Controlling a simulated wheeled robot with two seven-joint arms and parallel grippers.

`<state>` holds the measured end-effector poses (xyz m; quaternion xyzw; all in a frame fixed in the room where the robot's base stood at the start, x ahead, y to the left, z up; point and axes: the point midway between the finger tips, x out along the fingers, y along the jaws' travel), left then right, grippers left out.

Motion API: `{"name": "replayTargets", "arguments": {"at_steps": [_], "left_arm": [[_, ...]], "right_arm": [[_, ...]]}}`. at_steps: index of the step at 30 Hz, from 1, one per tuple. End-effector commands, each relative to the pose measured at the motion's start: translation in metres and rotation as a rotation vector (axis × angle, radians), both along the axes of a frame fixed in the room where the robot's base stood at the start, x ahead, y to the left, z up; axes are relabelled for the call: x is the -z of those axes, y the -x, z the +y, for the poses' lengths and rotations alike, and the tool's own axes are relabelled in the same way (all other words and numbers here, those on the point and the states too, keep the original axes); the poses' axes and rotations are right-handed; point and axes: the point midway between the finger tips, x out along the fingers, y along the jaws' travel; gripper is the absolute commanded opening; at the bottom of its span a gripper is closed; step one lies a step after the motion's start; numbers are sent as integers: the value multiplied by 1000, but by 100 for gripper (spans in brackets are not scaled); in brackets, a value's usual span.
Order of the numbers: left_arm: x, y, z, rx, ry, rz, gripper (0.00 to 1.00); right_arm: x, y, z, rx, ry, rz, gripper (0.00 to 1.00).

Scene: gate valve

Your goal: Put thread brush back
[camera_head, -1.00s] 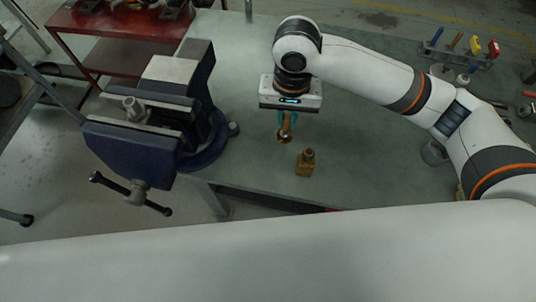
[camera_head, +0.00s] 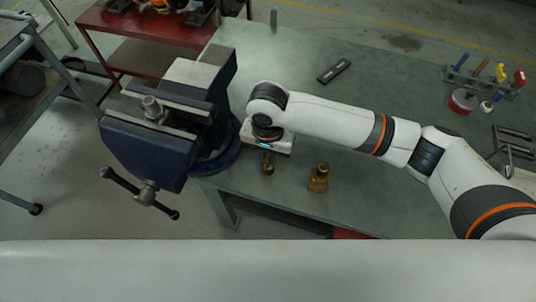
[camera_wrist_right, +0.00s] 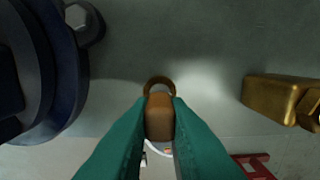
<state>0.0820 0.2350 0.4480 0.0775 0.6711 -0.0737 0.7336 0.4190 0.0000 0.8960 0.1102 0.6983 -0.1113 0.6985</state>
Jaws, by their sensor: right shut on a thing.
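My right gripper (camera_head: 268,156) is low over the bench, beside the vise base and left of the brass valve piece (camera_head: 318,177). In the right wrist view its teal fingers (camera_wrist_right: 159,115) are shut on a brown-orange handle (camera_wrist_right: 160,118), probably the thread brush's, with a ring-shaped end beyond it. Most of the tool is hidden between the fingers and under the wrist; I cannot tell whether it touches the bench. The brass piece also shows at the right of the wrist view (camera_wrist_right: 272,93). My left gripper is not in view.
A blue vise (camera_head: 150,140) stands close on the left. A tool rack (camera_head: 480,82) with several coloured handles is at the back right, with a red-and-white roll (camera_head: 462,101) in front. A black bar (camera_head: 334,71) lies behind my arm.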

Motion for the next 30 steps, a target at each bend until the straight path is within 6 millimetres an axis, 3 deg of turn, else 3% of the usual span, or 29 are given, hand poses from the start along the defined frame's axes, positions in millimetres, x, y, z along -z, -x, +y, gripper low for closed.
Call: {"name": "replayTargets", "arguments": {"at_steps": [3,14,15,18,30], "left_arm": [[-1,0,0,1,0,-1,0],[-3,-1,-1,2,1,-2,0],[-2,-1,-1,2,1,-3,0],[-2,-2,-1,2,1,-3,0],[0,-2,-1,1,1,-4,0]], "right_arm": [[11,0,0,0,0,0,0],[14,0,0,0,-1,0,0],[14,0,0,-1,-1,-1,21],[14,0,0,-1,-1,-1,37],[7,0,0,-1,-2,-2,38]]}}
